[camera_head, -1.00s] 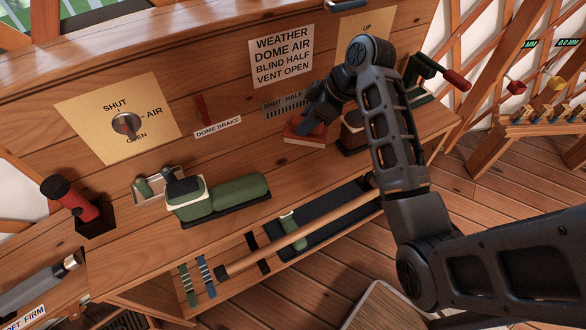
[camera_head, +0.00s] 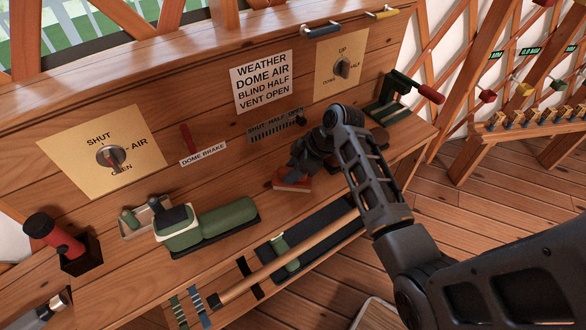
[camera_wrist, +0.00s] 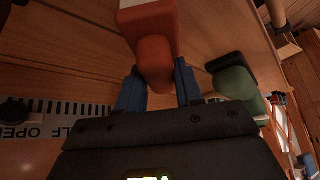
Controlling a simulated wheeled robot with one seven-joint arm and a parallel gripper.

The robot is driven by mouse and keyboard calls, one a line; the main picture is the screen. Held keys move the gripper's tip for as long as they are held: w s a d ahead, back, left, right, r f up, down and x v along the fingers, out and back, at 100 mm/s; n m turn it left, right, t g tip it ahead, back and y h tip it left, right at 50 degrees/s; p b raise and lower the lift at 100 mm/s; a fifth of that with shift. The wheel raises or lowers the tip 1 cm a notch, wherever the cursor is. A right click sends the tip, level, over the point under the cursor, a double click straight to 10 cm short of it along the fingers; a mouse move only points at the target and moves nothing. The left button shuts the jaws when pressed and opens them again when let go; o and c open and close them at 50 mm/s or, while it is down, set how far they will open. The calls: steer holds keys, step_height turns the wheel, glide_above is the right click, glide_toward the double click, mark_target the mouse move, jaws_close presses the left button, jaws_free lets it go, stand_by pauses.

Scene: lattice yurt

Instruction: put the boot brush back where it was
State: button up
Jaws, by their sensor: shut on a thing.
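The boot brush, a red block with a pale underside (camera_head: 292,182), is low over the wooden bench top, right of the green roll (camera_head: 228,216). I cannot tell whether it touches the bench. My gripper (camera_head: 298,168) is shut on it and partly covers it from above. In the wrist view, the two blue fingers of my gripper (camera_wrist: 159,88) hold the orange-red grip of the brush (camera_wrist: 154,58). Its red body and pale edge show beyond, at the top of that view.
A green-and-cream brush-like thing (camera_head: 178,228) stands by the green roll. A dark tray (camera_head: 325,232) and a long wooden rod (camera_head: 290,257) lie along the front. A red-handled clamp (camera_head: 428,94) is at the right end. The slotted vent slider (camera_head: 276,130) is behind my gripper.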

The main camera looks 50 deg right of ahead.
steer(key=shift+f, duration=0.15)
steer(key=o, duration=0.9)
steer(key=shift+o, duration=0.2)
